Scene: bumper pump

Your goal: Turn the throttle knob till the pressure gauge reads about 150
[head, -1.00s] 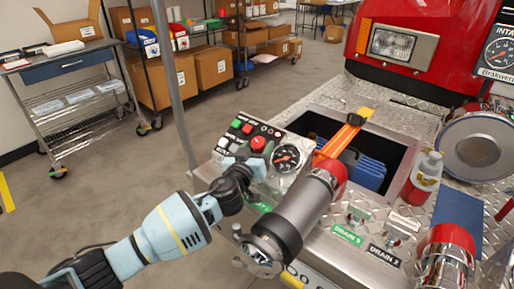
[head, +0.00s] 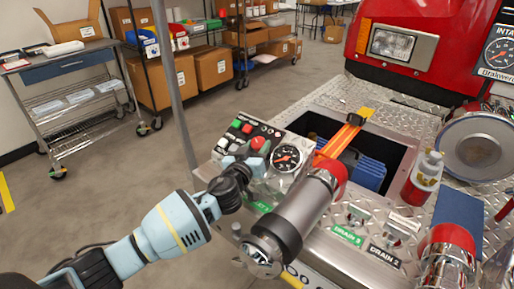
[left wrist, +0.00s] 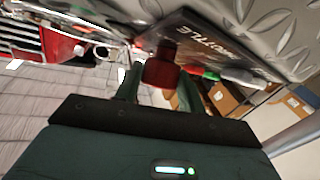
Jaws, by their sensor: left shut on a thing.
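The red throttle knob (head: 259,142) is on the control panel, partly hidden by my left gripper in the head view. My left gripper (head: 253,156) is at the knob. In the left wrist view the fingers (left wrist: 158,78) are shut on the red knob (left wrist: 162,64), one on each side, beside a dark plate with partly readable throttle lettering (left wrist: 215,50). The pressure gauge (head: 287,158) is a round black dial just right of the gripper. Its orange-red needle shows, but the figures are too small to read. My right gripper is not in view.
A thick grey pipe fitting with a red collar (head: 326,177) stands right in front of the panel, close to my left arm. Several small buttons (head: 236,124) crowd the panel. An open recess (head: 403,160) lies to the right, with a red-labelled bottle (head: 424,178) beside it.

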